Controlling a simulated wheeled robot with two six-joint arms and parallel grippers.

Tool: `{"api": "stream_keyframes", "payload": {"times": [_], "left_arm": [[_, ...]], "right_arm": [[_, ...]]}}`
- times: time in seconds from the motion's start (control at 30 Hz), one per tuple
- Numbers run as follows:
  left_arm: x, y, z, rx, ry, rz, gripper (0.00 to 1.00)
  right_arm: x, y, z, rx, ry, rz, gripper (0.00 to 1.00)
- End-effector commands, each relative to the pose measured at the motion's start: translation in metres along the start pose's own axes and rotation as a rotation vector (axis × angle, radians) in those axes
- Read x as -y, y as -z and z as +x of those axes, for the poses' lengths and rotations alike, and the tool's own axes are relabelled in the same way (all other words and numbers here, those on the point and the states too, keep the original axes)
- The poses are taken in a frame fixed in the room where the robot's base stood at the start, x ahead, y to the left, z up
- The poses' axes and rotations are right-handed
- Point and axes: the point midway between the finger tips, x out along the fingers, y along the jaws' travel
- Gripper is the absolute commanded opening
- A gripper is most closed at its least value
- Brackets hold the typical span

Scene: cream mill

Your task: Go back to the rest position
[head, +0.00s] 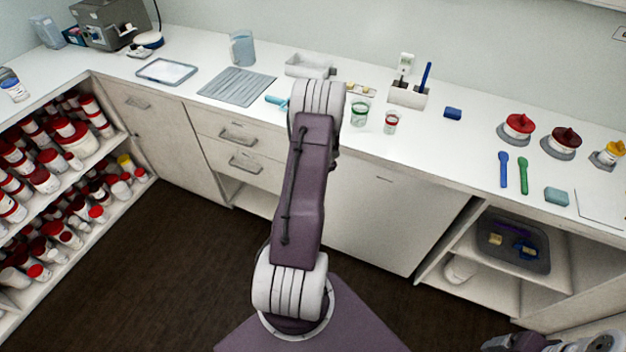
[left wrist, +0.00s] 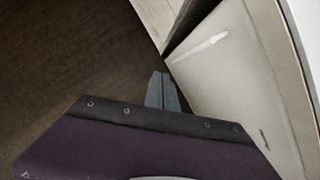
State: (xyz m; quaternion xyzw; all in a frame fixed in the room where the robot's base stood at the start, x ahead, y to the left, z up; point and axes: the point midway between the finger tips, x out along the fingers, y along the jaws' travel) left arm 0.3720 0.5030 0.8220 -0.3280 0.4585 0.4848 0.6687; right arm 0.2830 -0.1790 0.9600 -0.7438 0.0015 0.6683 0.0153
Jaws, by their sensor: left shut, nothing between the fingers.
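My left gripper (left wrist: 162,90) shows in the left wrist view as two grey fingers pressed together, with nothing between them. It points down over the dark floor, beside a pale cabinet door (left wrist: 225,85). In the head view a purple and white arm of mine stands in the middle, in front of the counter, and the left gripper is hidden. Part of my right arm shows at the bottom right corner of the head view, cut off by the edge. Its gripper (head: 520,342) is only partly in frame, and its jaws cannot be made out.
The white counter (head: 440,140) carries a grey mat (head: 237,84), a jug (head: 242,48), small cups, a pen holder (head: 408,94) and red-topped pots. Shelves of red-lidded jars (head: 60,160) stand at left. An open shelf holds a grey tray (head: 513,243). Dark floor (head: 180,260) is clear at left.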

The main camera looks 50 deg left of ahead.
Motion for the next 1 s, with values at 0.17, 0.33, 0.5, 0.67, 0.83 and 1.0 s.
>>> {"api": "stream_keyframes", "payload": {"times": [0.17,0.33,0.5,0.67,0.83,1.0], "left_arm": [[-0.001,0.000,-0.001,-0.001,-0.001,-0.001,0.00],[-0.001,0.000,-0.001,-0.001,-0.001,-0.001,0.00],[0.035,-0.001,-0.021,0.035,0.049,0.059,0.00],[0.124,0.024,-0.123,0.110,0.216,0.144,0.00],[0.130,0.129,-0.226,-0.063,0.301,-0.327,0.00],[0.059,0.225,-0.257,-0.323,0.072,-1.162,0.00]], "right_arm": [[0.000,0.000,0.000,0.000,0.000,0.000,0.82],[0.000,0.000,0.000,0.000,0.000,0.000,0.82],[0.000,0.000,0.000,0.000,0.000,0.000,0.82],[0.000,0.000,0.000,0.000,0.000,0.000,0.82],[0.000,0.000,0.000,0.000,0.000,0.000,0.82],[0.000,0.000,0.000,0.000,0.000,0.000,0.82]]}}
